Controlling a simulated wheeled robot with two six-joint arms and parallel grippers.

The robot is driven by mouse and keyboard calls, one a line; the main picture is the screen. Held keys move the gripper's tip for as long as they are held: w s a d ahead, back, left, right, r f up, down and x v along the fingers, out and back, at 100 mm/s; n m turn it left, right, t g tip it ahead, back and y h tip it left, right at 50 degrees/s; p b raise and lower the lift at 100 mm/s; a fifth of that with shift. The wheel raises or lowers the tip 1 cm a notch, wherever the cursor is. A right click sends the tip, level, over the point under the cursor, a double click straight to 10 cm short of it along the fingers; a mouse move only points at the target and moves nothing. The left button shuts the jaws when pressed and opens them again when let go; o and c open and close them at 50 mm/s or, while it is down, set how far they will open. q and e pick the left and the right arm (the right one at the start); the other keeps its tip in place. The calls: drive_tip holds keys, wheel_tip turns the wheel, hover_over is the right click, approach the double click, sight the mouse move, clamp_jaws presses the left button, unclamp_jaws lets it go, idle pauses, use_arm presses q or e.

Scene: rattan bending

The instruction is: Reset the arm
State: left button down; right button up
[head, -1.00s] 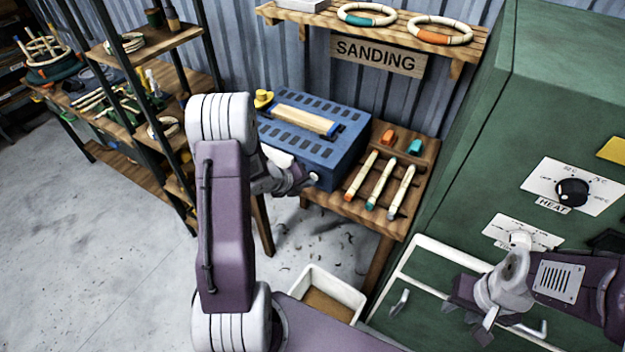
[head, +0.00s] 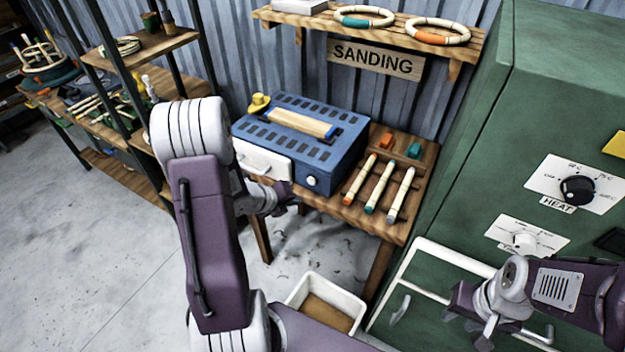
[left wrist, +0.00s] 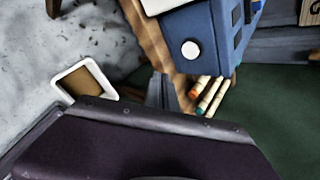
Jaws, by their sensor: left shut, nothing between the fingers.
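My left arm rises at the centre-left of the head view, and its gripper (head: 289,199) is just in front of the blue sanding machine (head: 310,158). The gripper is small and partly hidden by its wrist, with its fingers shut and nothing held. I cannot tell if it touches the bench. My right gripper (head: 485,334) is at the lower right, in front of the green cabinet (head: 455,205). Its fingers point down, and I see nothing held, but their opening is unclear. In the left wrist view, the blue machine (left wrist: 192,42) shows at the top, and no fingers are visible.
Three rattan sticks (head: 378,186) lie on the wooden bench (head: 415,220) beside the machine. A white bin (head: 345,300) stands on the floor below. A shelf rack (head: 150,45) is at the left. The cabinet has a white handle frame (head: 455,254). Open floor lies at the left.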

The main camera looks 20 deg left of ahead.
use_arm(q)
drive_tip(key=w+d+r+m, duration=0.1)
drive_tip(key=w+d+r, duration=0.3)
drive_tip(key=d+r, duration=0.5)
drive_tip(key=s+d+f+n+g+y, duration=0.1)
drive_tip(key=s+f+n+g, duration=0.2)
drive_tip(key=s+n, duration=0.6)
drive_tip(key=s+d+f+n+g+y, duration=0.1)
drive_tip(key=s+f+n+g, duration=0.2)
drive_tip(key=s+n, duration=0.7)
drive_tip(key=n+g, duration=0.1)
drive_tip(key=n, duration=0.8)
drive_tip(key=shift+s+d, duration=0.3)
drive_tip(key=shift+f, duration=0.1)
